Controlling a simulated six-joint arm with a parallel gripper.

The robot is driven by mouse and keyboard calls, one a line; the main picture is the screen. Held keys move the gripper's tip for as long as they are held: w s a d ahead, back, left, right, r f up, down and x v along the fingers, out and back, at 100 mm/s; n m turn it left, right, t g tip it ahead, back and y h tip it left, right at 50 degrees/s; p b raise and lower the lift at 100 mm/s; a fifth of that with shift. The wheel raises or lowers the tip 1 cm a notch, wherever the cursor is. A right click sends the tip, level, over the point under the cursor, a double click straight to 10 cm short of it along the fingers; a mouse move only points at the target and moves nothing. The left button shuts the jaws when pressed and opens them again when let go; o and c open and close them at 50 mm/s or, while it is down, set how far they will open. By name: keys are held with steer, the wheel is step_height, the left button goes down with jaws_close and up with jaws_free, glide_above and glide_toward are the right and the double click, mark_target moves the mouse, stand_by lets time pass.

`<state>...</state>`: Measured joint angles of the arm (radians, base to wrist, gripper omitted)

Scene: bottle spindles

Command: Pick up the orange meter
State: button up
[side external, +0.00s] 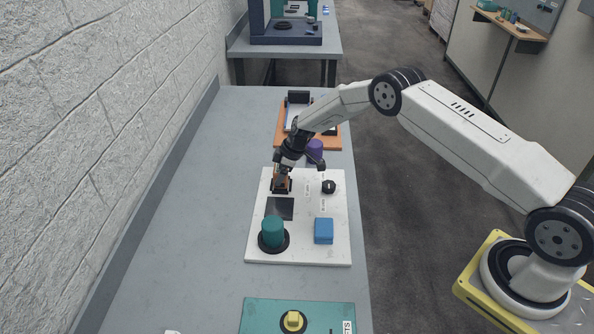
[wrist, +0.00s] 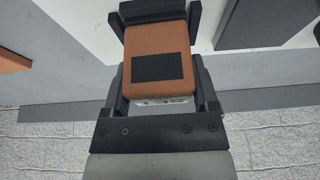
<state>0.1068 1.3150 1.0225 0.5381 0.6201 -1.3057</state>
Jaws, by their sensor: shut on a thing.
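The orange meter (wrist: 157,42) is a rounded orange block with a dark rectangular face, held between the dark fingers of my gripper (wrist: 160,14) in the wrist view. In the side view, my gripper (side external: 281,187) points down at the upper left part of the white board (side external: 304,252), and only a little of the orange meter shows between the fingers. My gripper is shut on the meter. I cannot tell whether the meter touches the board.
The board bears a black square (side external: 280,208), a teal cylinder (side external: 272,230) on a dark round base, a blue block (side external: 323,231) and a black knob (side external: 329,187). A purple cylinder (side external: 315,148) stands behind. A teal board (side external: 262,316) lies in front. The grey table's left side is clear.

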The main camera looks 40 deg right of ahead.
steer(key=shift+r, duration=1.6)
steer(key=s+r, duration=0.9)
steer(key=s, duration=0.5)
steer(key=shift+r, duration=0.3)
steer(key=shift+a, duration=0.1)
